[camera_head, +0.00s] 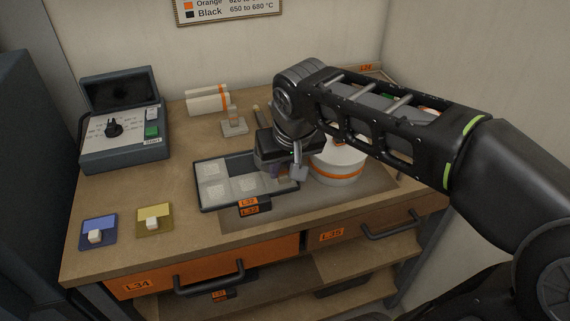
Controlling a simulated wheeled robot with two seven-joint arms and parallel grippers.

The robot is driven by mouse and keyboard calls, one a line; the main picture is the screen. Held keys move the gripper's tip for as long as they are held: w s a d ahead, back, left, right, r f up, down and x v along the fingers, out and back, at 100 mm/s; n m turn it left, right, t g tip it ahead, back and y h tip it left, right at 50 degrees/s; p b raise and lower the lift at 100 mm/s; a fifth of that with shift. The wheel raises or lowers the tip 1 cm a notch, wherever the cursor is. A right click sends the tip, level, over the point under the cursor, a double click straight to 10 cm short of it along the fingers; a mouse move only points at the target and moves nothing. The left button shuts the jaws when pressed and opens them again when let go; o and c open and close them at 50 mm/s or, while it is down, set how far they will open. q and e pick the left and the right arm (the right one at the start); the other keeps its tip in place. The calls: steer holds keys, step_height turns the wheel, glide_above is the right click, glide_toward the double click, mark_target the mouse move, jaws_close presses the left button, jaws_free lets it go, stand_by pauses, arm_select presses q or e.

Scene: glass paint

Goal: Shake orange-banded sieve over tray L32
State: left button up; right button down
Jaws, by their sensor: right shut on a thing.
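The orange-banded sieve (337,176) is a white round drum with an orange band low on its side. It is upright at the right end of the tray, partly hidden by my right arm. Tray L32 (203,199) is a shallow dark-rimmed tray holding several pale squares with whitish patches; its orange tag faces front. My right gripper (283,172) points down over the tray's right part, just left of the drum. It is shut on the sieve, though its grip is mostly hidden by the gripper itself. My left gripper is out of view.
A control box (121,132) with a knob and green button stands at the back left. Blue (98,229) and yellow (155,219) pads with pale blocks lie front left. White rolls (208,102) and a small grey stand (234,127) sit behind the tray. An orange drawer (213,270) is below.

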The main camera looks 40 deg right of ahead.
steer(key=w+a, duration=0.2)
steer(key=a, duration=0.5)
steer(key=w+a, duration=0.3)
steer(key=a, duration=0.4)
steer(key=d+p, duration=0.2)
steer(key=d, duration=0.4)
steer(key=w+d+p, duration=0.1)
steer(key=d+p, duration=0.2)
steer(key=d, duration=0.3)
steer(key=d+p, duration=0.3)
steer(key=d, duration=0.3)
steer(key=shift+w+d+r, duration=0.1)
steer(key=shift+w+d, duration=0.05)
steer(key=shift+d, duration=0.05)
steer(key=w+a+b, duration=0.3)
steer(key=a, duration=0.5)
steer(key=w+a+b, duration=0.3)
steer(key=a, duration=0.5)
steer(key=shift+s+d, duration=1)
steer(key=shift+d, duration=1.65)
steer(key=shift+s+d, duration=0.95)
steer(key=shift+d, duration=1.65)
steer(key=shift+s+d, duration=1)
steer(key=shift+d, duration=1.65)
steer(key=shift+r+p, duration=1.7)
steer(key=shift+r, duration=0.75)
